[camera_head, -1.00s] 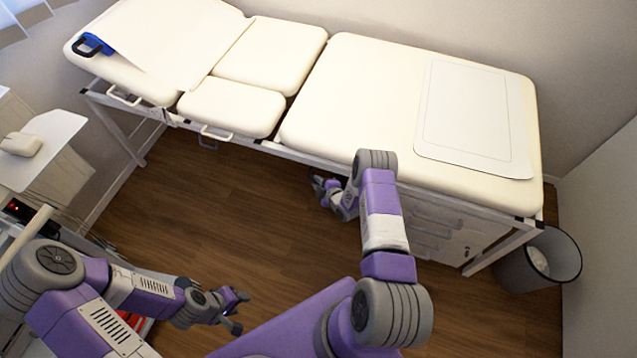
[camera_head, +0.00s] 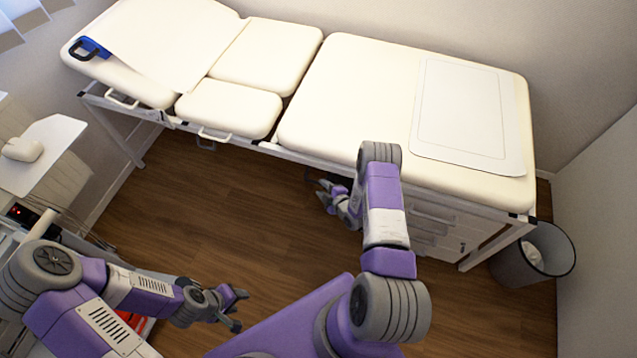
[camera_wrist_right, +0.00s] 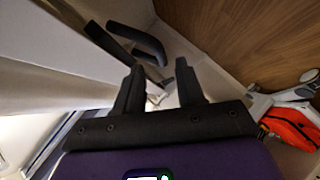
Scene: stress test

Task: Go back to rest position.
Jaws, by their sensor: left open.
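My left gripper (camera_head: 238,308) is low over the wooden floor at the lower left in the head view. Its fingers are apart and hold nothing. My right gripper (camera_head: 325,194) is beside the lower front edge of the examination table, partly under its edge in the picture. In the right wrist view, the right gripper's two dark fingers (camera_wrist_right: 160,85) are apart with nothing between them. My purple and grey right forearm stands in front of the table's cabinet.
The cream examination table (camera_head: 345,100) fills the back, with a white sheet (camera_head: 462,115) on it. A waste bin (camera_head: 510,265) stands at the right. A white trolley (camera_head: 45,150) is at the left. Wooden floor (camera_head: 240,215) is clear between my arms. The right wrist view shows an orange-red object (camera_wrist_right: 292,127).

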